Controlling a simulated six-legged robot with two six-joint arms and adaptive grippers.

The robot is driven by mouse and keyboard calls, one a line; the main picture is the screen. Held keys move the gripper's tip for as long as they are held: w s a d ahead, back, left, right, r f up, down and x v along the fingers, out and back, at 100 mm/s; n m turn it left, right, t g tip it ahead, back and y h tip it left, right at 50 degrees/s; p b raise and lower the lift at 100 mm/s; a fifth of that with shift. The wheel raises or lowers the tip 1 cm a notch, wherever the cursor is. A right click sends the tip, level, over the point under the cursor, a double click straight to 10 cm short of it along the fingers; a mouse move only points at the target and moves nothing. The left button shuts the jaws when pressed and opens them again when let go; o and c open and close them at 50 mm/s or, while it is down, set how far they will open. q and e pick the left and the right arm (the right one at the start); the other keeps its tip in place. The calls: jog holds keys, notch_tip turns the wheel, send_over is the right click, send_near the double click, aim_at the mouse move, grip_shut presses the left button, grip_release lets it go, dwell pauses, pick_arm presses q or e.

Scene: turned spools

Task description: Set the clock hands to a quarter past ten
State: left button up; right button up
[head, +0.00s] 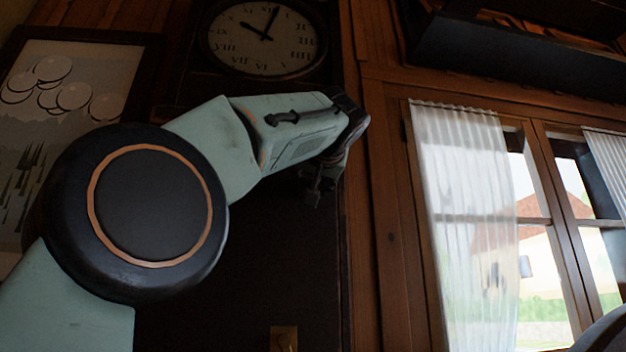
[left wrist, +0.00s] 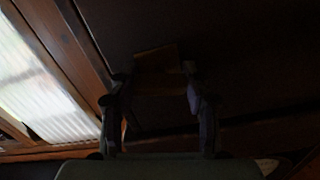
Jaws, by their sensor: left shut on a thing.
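The round clock face (head: 240,55) is high in the head view, its top cut off by the picture edge. Its short hand (head: 252,29) points up-left towards ten. Its long hand (head: 272,22) points up and slightly right, close to the top of the dial. My left gripper (head: 322,185) is below the clock, apart from the dial, in front of the dark case. In the left wrist view, its fingers (left wrist: 158,105) stand apart on either side of a dim brown thing (left wrist: 160,62), and it is shut on that. The thing is too dark to name. My right gripper is out of view.
The dark clock case (head: 240,270) fills the middle, with a small brown plate (head: 284,338) low on it. A framed picture (head: 50,70) hangs at left. A window with a white curtain (head: 465,200) is at right. A dark shelf (head: 500,50) juts out at upper right.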

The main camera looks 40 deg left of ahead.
pick_arm(q)
jog(key=shift+s+r, duration=0.1)
jog(key=shift+r, duration=0.05)
jog(key=c, duration=0.4)
jog(key=shift+d, duration=0.1)
jog(key=shift+m, duration=0.4)
jog(key=m, duration=0.4)
jog(key=shift+r+m+p, duration=0.1)
jog(key=shift+m+p, duration=0.25)
jog(key=shift+m, duration=0.05)
jog(key=m, duration=0.4)
jog(key=shift+m, duration=0.3)
jog(key=shift+f+m, duration=0.15)
jog(key=shift+m, duration=1)
jog(key=shift+f+m, duration=0.1)
jog(key=shift+m, duration=1.05)
